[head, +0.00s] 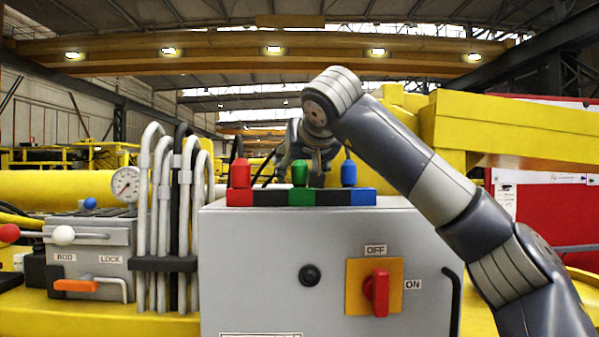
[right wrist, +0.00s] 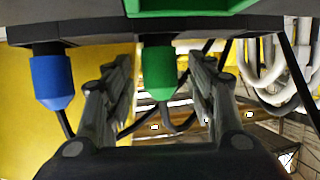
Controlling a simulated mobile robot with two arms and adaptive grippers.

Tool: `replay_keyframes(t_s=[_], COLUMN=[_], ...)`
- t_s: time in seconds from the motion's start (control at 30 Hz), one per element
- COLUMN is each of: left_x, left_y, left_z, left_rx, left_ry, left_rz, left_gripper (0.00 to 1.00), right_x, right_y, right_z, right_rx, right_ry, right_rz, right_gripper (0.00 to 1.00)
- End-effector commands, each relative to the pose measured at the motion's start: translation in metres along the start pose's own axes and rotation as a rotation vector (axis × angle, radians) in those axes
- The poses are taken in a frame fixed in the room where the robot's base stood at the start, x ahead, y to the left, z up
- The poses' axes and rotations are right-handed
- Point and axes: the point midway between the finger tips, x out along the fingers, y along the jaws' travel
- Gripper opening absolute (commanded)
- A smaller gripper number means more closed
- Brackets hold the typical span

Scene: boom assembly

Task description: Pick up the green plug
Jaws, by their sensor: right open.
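The green plug (head: 300,172) stands upright in the green section of the socket strip (head: 268,198) on top of the grey control box. In the right wrist view the green plug (right wrist: 159,72) shows between the two fingers of my right gripper (right wrist: 160,78), with a gap on each side. The gripper is open and empty. In the head view my right gripper (head: 312,165) is at the green plug, coming from behind it; its fingers are partly hidden. My left gripper is not in view.
A red plug (head: 240,173) stands left of the green one and a blue plug (head: 348,172) right of it. The grey box (head: 240,265) carries a red switch (head: 377,291). Grey hoses (head: 160,225) rise at the left. Dark cables run behind the plugs.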

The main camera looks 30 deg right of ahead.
Motion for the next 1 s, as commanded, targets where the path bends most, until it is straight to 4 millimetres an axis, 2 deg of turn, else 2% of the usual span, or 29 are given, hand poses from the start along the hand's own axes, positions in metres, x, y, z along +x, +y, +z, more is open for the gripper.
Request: replay_keyframes(t_s=[0.27, 0.37, 0.5, 0.83, 1.0], left_x=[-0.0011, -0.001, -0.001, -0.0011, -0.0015], left_y=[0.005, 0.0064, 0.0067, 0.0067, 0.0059], left_z=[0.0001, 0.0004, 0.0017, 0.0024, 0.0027], left_rx=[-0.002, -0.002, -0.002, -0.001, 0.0], left_ry=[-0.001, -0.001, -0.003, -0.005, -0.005], left_rz=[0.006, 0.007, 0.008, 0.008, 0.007], left_gripper=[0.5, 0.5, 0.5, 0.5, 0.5], right_x=[0.0051, 0.0049, 0.0048, 0.0044, 0.001], right_y=[0.0001, 0.0001, 0.0001, -0.0001, -0.0001], right_z=[0.0003, 0.0003, 0.0003, -0.0004, -0.0084], right_rx=[0.0, 0.0, 0.0, 0.0, 0.001], right_ry=[0.002, 0.002, 0.001, 0.001, 0.002], right_rz=[0.0, 0.0, 0.0, 0.0, -0.001], right_gripper=[0.51, 0.33, 0.02, 0.02, 0.02])
